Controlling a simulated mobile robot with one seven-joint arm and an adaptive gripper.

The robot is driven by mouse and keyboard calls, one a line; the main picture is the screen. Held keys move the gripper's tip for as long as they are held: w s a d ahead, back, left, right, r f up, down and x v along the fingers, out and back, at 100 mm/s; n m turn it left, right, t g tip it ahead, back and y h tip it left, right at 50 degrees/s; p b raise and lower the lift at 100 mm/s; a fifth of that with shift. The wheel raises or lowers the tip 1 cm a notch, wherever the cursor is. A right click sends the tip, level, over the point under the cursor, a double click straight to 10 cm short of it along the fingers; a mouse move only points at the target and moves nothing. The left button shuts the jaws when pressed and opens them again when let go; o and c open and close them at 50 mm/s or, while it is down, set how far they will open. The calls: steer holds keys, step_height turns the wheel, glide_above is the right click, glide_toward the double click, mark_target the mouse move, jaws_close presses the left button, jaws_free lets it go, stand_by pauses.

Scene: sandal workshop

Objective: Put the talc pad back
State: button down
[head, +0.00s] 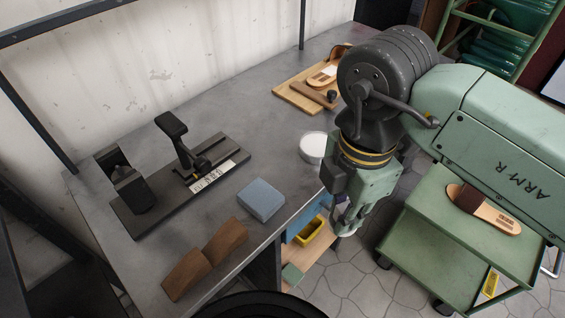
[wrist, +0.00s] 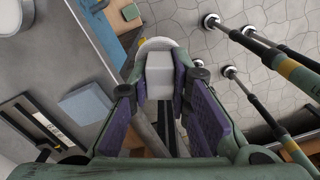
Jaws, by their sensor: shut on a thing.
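My gripper (head: 348,222) hangs past the front edge of the workbench, right of the blue block. It is shut on the talc pad, a white block on a rounded white base, which shows between the purple-lined fingers (wrist: 165,95) in the wrist view. The pad (wrist: 159,68) is partly covered by the fingers; only a pale bit of it shows in the head view. A round dish (head: 312,148) with a white top stands on the bench near the front edge, behind and left of my gripper. It also shows cut off in the wrist view (wrist: 25,18).
The workbench (head: 265,140) carries a blue block (head: 261,199), brown wedges (head: 205,258), a dark press fixture (head: 180,170) and a wooden board with a sandal (head: 310,92). A green cart (head: 455,240) with a sandal stands at the right. A yellow bin (head: 308,231) sits low beside the bench.

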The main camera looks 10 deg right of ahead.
steer(key=w+a+p, duration=0.1)
steer(key=w, duration=0.4)
steer(key=w+a+f+p, duration=0.1)
steer(key=w, duration=0.4)
steer(key=w+a+p, duration=0.1)
steer(key=w+a, duration=0.1)
steer(key=w, duration=0.3)
steer(key=shift+f, duration=0.15)
steer(key=shift+w+f+p, duration=0.25)
steer(key=shift+p, duration=0.15)
step_height(320, 180, down, 3)
steer(key=shift+f+p, duration=0.1)
steer(key=shift+p, duration=0.25)
steer(key=shift+f+b, duration=0.25)
steer(key=shift+b, duration=0.1)
steer(key=c, duration=1.5)
jaws_free()
steer(key=shift+r, duration=0.1)
step_height(320, 180, up, 12)
steer(key=p, duration=0.6)
steer(key=shift+r, duration=0.2)
